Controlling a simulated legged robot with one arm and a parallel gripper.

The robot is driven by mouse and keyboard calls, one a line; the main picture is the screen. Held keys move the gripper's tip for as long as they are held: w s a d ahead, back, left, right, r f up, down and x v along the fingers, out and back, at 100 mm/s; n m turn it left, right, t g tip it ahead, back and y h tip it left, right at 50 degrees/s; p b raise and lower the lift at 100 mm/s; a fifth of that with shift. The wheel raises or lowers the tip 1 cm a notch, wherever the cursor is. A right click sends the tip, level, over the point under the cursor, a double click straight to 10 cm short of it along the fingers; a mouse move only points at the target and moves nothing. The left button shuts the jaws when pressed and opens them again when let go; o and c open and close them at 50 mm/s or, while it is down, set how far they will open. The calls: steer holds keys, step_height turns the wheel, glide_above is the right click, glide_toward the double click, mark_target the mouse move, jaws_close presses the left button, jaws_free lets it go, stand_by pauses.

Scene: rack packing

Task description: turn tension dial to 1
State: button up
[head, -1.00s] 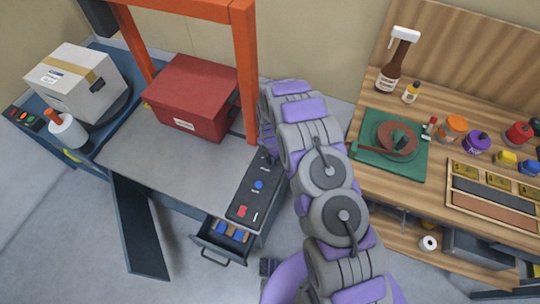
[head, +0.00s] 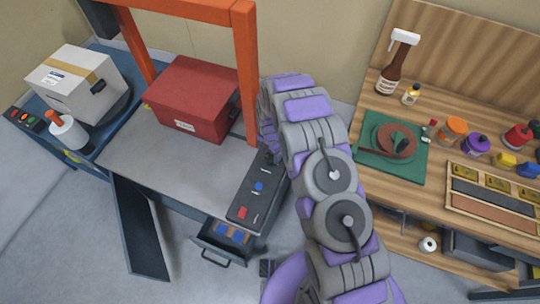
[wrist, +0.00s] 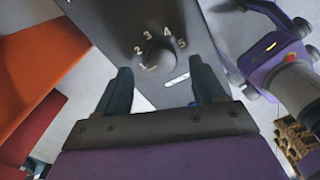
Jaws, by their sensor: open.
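My gripper (wrist: 160,68) is open, with one dark finger on each side of the dial in the wrist view. Whether the fingers touch it cannot be told. In the head view the dark control panel (head: 247,199) stands at the right end of the grey machine table; my arm hides the dial and fingers there.
The panel also bears a blue button (head: 258,186) and a red switch (head: 242,213). An orange frame (head: 246,80) rises beside a red box (head: 193,98). An open drawer (head: 222,243) juts out below the panel. A wooden workbench (head: 375,182) stands to the right.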

mark_target(270, 158)
step_height(270, 158, up, 14)
steer(key=p, duration=0.2)
steer(key=shift+r, duration=0.1)
stand_by(0.5)
